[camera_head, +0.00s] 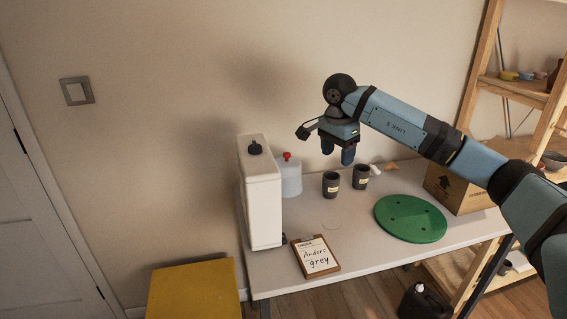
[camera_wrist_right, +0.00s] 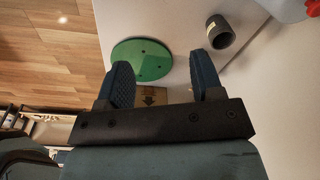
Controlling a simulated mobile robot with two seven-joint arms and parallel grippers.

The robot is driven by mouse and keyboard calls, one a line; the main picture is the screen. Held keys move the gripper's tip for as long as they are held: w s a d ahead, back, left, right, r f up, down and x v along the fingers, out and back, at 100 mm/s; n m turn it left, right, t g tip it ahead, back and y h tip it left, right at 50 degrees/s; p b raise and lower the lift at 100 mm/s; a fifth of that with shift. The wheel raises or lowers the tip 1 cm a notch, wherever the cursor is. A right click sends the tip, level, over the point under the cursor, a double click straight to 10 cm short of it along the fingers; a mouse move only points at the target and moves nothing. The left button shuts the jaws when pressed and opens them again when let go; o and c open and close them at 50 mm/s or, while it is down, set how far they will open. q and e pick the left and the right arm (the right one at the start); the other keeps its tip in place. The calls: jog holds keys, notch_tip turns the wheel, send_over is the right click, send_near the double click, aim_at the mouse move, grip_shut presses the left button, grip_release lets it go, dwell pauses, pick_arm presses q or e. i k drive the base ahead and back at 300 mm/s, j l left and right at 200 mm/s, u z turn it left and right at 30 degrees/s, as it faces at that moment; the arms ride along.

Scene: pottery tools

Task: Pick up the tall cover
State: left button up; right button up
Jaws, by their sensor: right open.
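A tall white box-shaped piece with a black knob on top, which looks like the tall cover (camera_head: 262,205), stands upright at the left end of the white table (camera_head: 345,252). My right gripper (camera_head: 338,153) hangs in the air over the back of the table, to the right of the tall cover and apart from it. In the right wrist view its two fingers (camera_wrist_right: 161,78) are spread with nothing between them. The tall cover cannot be made out in the right wrist view. My left gripper is not in view.
A bluish jug with a red cap (camera_head: 290,178) stands right behind the cover. Two dark cups (camera_head: 331,185) (camera_head: 361,177), a green disc (camera_head: 400,222), a clipboard (camera_head: 320,265) and a cardboard box (camera_head: 470,200) are on the table. A yellow block (camera_head: 195,292) stands at the lower left.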

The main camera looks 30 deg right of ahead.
aim_at(289, 168)
jog(key=i, duration=0.9)
